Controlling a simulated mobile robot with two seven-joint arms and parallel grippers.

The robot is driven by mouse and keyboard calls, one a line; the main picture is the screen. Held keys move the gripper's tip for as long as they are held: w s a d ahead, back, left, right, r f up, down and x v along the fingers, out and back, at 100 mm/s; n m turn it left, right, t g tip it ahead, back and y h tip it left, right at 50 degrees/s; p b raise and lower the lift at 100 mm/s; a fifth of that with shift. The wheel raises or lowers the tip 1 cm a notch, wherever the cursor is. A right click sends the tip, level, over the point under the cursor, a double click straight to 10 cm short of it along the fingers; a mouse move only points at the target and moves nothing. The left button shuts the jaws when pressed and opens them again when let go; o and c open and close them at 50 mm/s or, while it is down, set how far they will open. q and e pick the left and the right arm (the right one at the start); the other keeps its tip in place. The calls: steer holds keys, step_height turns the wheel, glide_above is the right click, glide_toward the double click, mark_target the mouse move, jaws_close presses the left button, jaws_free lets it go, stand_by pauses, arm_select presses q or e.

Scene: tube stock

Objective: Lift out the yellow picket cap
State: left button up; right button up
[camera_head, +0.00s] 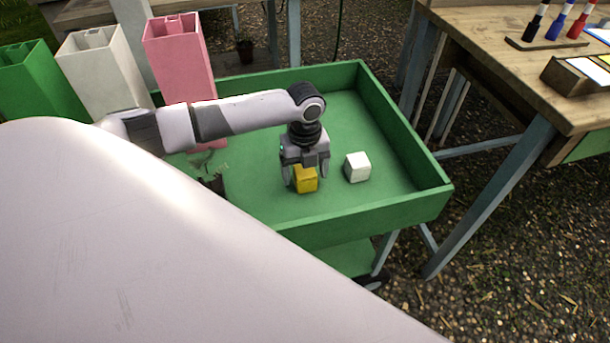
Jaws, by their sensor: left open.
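The yellow picket cap (306,180) is a small yellow block in the green tray (345,228). My left gripper (305,177) points down over it, with its fingers open on either side of the cap. I cannot tell whether the fingers touch it. A white block (357,167) of similar size lies just to the right of the gripper in the same tray. My right gripper does not show.
Green (42,85), white (105,75) and pink (180,60) upright hollow posts stand at the left. A wooden table (500,75) stands at the right, bearing markers in a holder (547,42). The tray's right part is bare, and its raised walls surround the blocks.

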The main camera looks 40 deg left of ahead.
arm_select(q)
steer(key=c, duration=1)
steer(key=shift+c, duration=0.2)
